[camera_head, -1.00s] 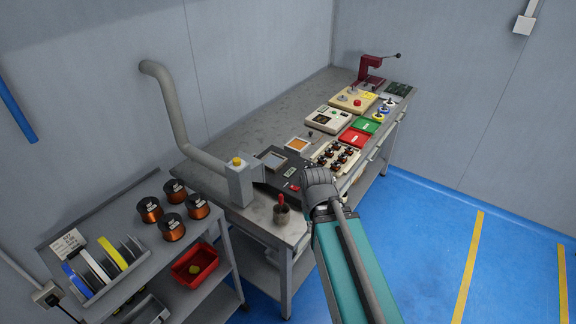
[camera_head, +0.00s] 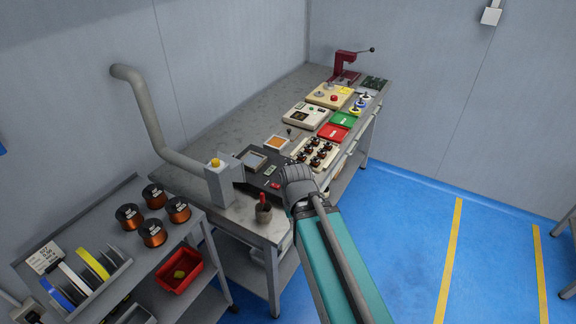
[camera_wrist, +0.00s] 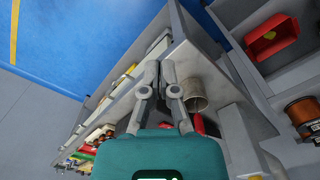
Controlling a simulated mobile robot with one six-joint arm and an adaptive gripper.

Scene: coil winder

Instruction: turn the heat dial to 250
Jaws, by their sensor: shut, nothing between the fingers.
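A dark heating unit (camera_head: 259,178) with a square grey pan (camera_head: 254,160) stands at the near end of the bench, with a small display (camera_head: 270,171) and a red control (camera_head: 276,185) on it. I cannot make out a heat dial or its numbers; the gripper may cover part of the unit's right side. My gripper (camera_head: 292,172) is at the right of this unit in the head view, over or near the bench's front edge. In the wrist view its two fingers (camera_wrist: 160,68) are together and empty, with the bench below. Contact with the unit cannot be told.
A cup (camera_head: 263,214) with a red-handled tool stands close by the unit. A tray of coils (camera_head: 300,158) and several instruments line the bench beyond. A shelf with copper spools (camera_head: 152,233) is at left. Blue floor is free at right.

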